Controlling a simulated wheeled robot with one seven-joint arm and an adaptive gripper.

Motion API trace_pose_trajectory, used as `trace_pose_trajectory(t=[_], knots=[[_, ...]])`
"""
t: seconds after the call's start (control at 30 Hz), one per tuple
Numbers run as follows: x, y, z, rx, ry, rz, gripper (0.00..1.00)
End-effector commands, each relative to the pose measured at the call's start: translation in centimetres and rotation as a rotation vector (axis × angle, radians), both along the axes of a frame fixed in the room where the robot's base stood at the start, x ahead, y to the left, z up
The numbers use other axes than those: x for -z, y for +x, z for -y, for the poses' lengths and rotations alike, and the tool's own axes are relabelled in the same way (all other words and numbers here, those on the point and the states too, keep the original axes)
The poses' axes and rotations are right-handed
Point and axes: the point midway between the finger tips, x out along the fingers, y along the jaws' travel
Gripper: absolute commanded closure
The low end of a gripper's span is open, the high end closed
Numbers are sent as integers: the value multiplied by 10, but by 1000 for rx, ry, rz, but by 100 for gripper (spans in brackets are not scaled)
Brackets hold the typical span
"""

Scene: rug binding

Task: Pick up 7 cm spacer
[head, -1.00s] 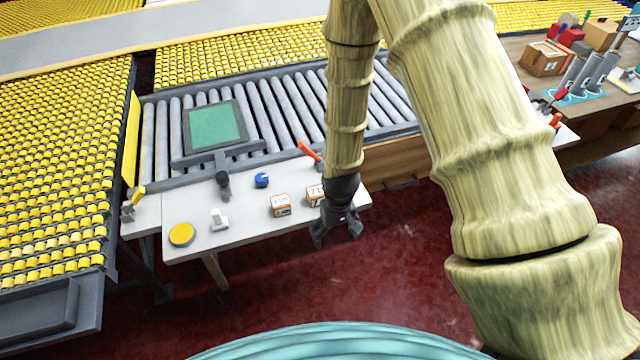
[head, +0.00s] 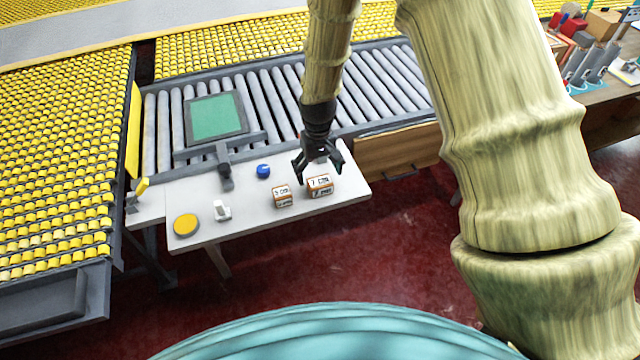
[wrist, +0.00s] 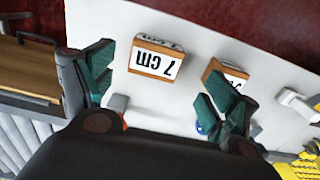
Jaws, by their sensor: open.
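The 7 cm spacer (head: 320,186) is a small orange-edged block with white "7 cm" labels, lying near the right end of the white table. In the wrist view the spacer (wrist: 157,59) lies beyond and between the spread fingers, its label reading upside down. My gripper (head: 318,172) is open and empty, just above and behind the spacer in the head view. In the wrist view the gripper (wrist: 160,85) shows both teal-padded fingers apart, touching nothing that I can make out. A smaller similar block (head: 282,196) sits to the left; it is partly hidden by a finger in the wrist view (wrist: 226,76).
The white table (head: 250,222) also holds a blue knob (head: 263,171), a white piece (head: 222,210), a yellow disc (head: 186,225) and a dark stand (head: 225,170). A roller conveyor (head: 270,95) runs behind. A wooden drawer front (head: 398,152) is at right.

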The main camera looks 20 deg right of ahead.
Motion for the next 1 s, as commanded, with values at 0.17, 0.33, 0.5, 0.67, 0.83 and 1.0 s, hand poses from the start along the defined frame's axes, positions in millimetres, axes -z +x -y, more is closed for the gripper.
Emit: trace_pose_trajectory(t=[0.17, 0.33, 0.5, 0.67, 0.83, 1.0], knots=[[11, 0, 0, 0, 0, 0, 12], [15, 0, 1, 0, 0, 1, 12], [26, 0, 3, 0, 0, -3, 12], [40, 2, 6, 0, 1, -2, 12], [56, 2, 6, 0, 0, 0, 12], [64, 2, 6, 0, 0, 0, 12]])
